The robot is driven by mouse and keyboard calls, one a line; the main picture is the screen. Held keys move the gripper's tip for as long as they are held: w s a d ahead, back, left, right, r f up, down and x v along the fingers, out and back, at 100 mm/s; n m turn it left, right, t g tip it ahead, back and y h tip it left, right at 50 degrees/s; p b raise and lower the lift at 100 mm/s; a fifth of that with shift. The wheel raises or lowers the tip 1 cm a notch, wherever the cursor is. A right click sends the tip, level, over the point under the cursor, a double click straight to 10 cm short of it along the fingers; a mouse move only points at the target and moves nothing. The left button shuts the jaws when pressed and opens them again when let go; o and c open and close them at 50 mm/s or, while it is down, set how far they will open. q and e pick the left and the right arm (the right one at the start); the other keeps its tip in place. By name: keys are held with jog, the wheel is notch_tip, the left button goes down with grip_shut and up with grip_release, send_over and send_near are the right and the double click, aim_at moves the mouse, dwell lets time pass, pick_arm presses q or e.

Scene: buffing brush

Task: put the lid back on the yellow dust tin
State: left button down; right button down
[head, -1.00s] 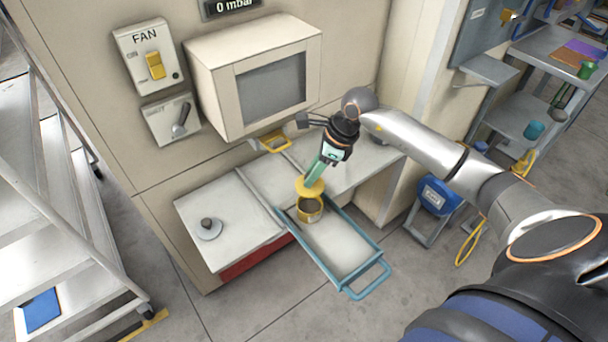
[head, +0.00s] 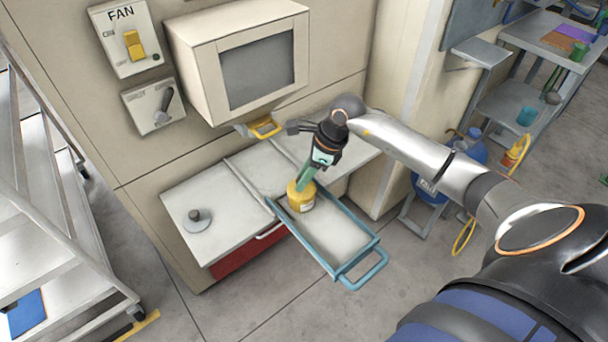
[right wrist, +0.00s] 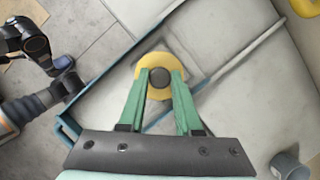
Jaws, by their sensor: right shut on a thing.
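The yellow dust tin (head: 301,203) stands upright at the back end of a blue-framed tray. Its yellow lid (head: 297,186) is at the tin's mouth in the head view, with no visible gap. I cannot tell whether it is fully seated. In the right wrist view the lid (right wrist: 146,70) is a yellow disc with a dark round knob (right wrist: 158,79). My right gripper (head: 303,185) has green fingers and is shut on the lid's knob from above. The fingers hide part of the lid. My left gripper is not in view.
The tray (head: 352,262) has a pale, clear floor in front of the tin and a blue handle at its front. A grey disc with a knob (head: 197,221) lies on the pale bench top at left. A box with a grey window (head: 258,72) juts from the wall behind.

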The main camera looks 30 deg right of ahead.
dwell(0.9)
jog(key=shift+f+b, duration=0.15)
jog(key=shift+b, duration=0.3)
dwell(0.6)
dwell(1.0)
jog(key=shift+c, duration=0.2)
grip_release()
dwell(0.4)
jog(key=shift+r+p, duration=2.2)
jog(key=shift+r, duration=1.35)
jog(key=shift+c, duration=0.2)
